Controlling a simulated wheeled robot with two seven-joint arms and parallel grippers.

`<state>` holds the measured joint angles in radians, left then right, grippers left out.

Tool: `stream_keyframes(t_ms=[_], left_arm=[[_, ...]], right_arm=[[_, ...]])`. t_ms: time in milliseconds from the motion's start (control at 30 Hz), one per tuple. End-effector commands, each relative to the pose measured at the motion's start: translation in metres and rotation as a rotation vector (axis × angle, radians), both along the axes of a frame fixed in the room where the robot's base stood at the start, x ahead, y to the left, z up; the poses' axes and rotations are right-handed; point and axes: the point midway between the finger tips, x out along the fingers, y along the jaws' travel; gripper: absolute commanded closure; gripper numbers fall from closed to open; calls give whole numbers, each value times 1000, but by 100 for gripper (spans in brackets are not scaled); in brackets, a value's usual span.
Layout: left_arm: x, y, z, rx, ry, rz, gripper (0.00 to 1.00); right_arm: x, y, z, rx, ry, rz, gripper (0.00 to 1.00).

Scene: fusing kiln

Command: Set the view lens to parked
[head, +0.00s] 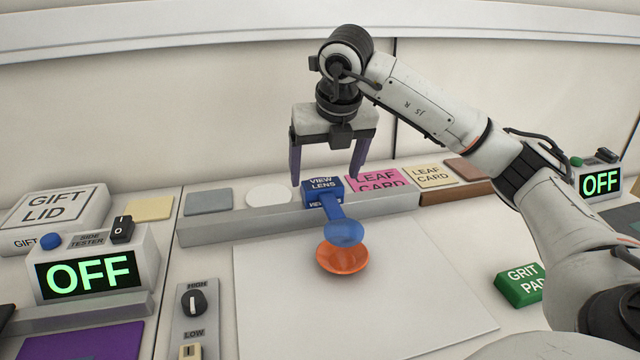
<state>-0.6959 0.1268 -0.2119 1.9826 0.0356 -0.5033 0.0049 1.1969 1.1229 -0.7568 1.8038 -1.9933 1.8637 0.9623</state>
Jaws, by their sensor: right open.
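The view lens (346,233) is a blue tinted disc on a blue arm. The arm runs down from a blue block labelled VIEW LENS (321,190) on the grey rail. The disc hangs over an orange dish (343,259) on the white sheet and overlaps its upper part in the picture. My right gripper (325,180) points down with its two purple fingers apart, one on each side of the blue block. I cannot tell whether the fingers touch it. Nothing is held. My left gripper is not in view.
A pink LEAF CARD (381,180) and a cream LEAF CARD (433,175) lie right of the block. The grey rail (235,225) runs across the back. A side tester (95,262) reading OFF and a gift lid (55,205) stand left. A green grit pad (520,286) lies right.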

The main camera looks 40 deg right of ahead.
Motion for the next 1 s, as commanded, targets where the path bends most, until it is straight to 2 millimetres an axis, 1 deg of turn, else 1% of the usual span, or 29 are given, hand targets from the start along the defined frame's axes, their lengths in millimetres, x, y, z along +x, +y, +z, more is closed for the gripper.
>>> stream_keyframes(t_ms=[33, 100, 200, 300, 433, 667, 900, 967, 1000], left_arm=[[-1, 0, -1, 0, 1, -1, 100], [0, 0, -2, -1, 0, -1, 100], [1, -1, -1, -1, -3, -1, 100], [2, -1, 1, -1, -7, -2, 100], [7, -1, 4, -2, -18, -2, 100], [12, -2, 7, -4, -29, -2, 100], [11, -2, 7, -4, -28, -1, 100], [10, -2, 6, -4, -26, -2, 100], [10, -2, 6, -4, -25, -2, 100]], right_arm=[[3, -2, -10, 1, 4, -2, 19], [7, -5, -21, 0, 2, -2, 19], [11, -7, -33, 0, 2, -1, 19], [15, -8, -41, 1, 1, -1, 19], [16, -9, -45, 0, 0, 0, 19], [17, -9, -45, 1, 0, 0, 19], [17, -9, -45, 1, 0, 0, 59], [17, -9, -45, 1, 0, 0, 69], [17, -9, -45, 1, 0, 0, 76]])
